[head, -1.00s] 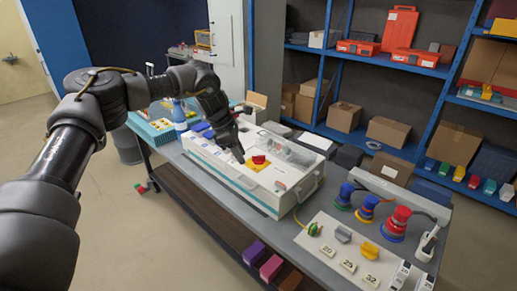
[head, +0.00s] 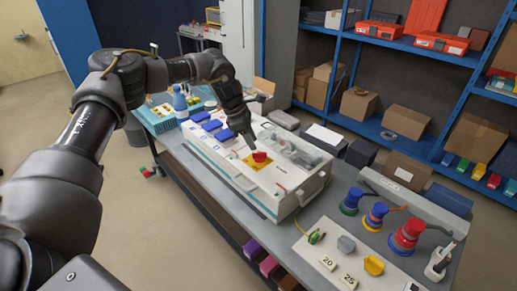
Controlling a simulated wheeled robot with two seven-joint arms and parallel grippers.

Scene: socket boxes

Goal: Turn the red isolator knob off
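The red isolator knob (head: 260,157) sits on a yellow plate (head: 249,165) on top of the white socket box (head: 276,194). My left gripper (head: 250,147) points down just behind and to the left of the knob, its tips close to it. I cannot tell whether the tips touch the knob or how far apart they are. The knob's exact angle is too small to read. My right gripper is not in view.
Blue socket covers (head: 212,126) are on the box's left part. Blue, yellow and red plugs (head: 408,235) stand on the table to the right, near a white board (head: 320,255) with numbered tags. Blue shelves with cardboard boxes (head: 405,119) stand behind.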

